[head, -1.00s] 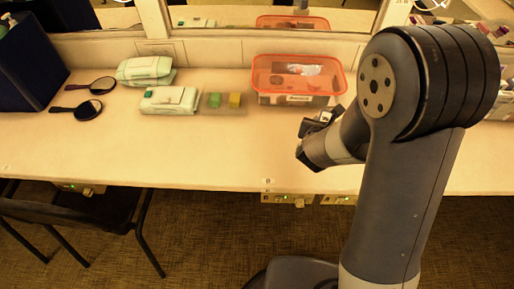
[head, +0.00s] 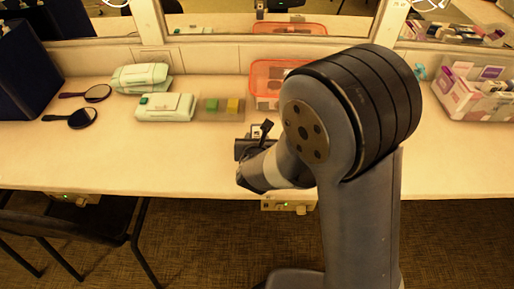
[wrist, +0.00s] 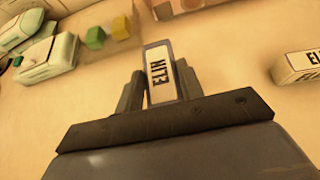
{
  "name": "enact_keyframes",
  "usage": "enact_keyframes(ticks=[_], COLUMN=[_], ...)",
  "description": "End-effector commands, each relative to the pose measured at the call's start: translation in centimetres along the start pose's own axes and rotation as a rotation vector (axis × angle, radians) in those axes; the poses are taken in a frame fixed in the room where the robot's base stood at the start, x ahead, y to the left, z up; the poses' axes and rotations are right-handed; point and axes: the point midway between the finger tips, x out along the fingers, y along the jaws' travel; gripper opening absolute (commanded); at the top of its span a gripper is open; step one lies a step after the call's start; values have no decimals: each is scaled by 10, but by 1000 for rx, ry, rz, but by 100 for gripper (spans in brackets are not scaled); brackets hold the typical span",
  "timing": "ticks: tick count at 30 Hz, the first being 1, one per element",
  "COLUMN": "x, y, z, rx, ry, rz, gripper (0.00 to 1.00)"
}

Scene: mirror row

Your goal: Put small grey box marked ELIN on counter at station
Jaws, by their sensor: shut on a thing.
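A small grey box with a white label reading ELIN (wrist: 161,70) stands out between the two fingers of my gripper (wrist: 160,86) in the wrist view. The fingers are shut on its sides. A second box marked ELIN (wrist: 298,67) lies on the counter at the right of the wrist view, apart from my gripper. My arm seems to hide it in the head view.
Wipe packs (head: 165,106), green and yellow blocks (head: 233,105) and hand mirrors (head: 83,118) are on the counter at left. An orange-rimmed container (head: 262,80) is behind my arm. A clear bin (head: 470,95) stands at right. The front left counter is clear.

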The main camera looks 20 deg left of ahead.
Motion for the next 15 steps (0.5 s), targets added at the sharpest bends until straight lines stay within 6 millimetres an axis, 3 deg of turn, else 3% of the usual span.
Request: enact_keyframes(ticks=[7, 15], x=[15, 17], y=[-1, -1], z=[-28, -32], rx=[-2, 1], ry=[3, 0], rz=[-2, 0], gripper=[11, 11])
